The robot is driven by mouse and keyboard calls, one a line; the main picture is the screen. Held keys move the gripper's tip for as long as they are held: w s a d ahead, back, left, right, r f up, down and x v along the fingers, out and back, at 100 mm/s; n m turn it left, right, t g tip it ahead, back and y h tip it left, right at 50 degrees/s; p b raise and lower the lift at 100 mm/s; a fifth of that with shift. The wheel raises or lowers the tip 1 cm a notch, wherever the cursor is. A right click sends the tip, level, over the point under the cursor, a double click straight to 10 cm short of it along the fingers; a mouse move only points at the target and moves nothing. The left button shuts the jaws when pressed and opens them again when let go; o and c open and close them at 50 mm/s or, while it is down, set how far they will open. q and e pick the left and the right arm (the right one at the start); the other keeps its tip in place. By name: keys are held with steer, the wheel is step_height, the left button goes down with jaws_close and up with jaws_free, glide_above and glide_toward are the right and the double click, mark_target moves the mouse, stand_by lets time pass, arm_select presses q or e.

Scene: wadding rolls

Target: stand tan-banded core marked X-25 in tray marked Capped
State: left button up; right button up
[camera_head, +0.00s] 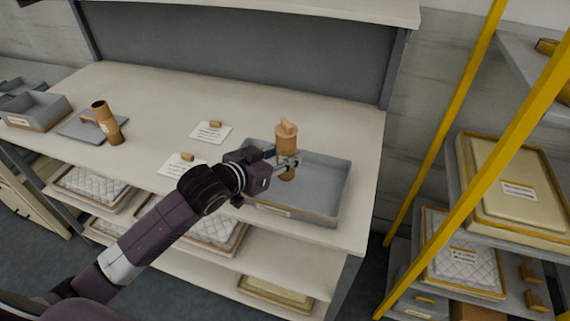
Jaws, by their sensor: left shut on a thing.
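My left gripper (288,164) is shut on an upright tan-brown core (287,140), low on its side. A lighter tan piece shows on top of the core. The core is over the grey tray (335,205) at the right of the bench, with its lower end inside the tray's outline. I cannot tell whether it touches the tray floor. The tray carries a small front label, too small to read, and my gripper hides part of its left side. No X-25 mark is legible on the core. My right gripper is out of view.
A second brown core (107,123), open at the top, stands tilted beside a flat grey tray (75,130). A grey bin (45,117) stands at far left. Two white cards (211,133) lie mid-bench, each with a small tan block. A yellow-framed rack (440,150) stands at right.

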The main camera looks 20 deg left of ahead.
arm_select(q)
steer(key=shift+f, duration=1.65)
steer(key=shift+f, duration=0.1)
steer(key=o, duration=1)
steer(key=shift+o, duration=0.7)
steer(key=shift+s, duration=0.1)
steer(key=b+v, duration=0.1)
steer(key=v, duration=1.1)
steer(key=shift+r, duration=0.2)
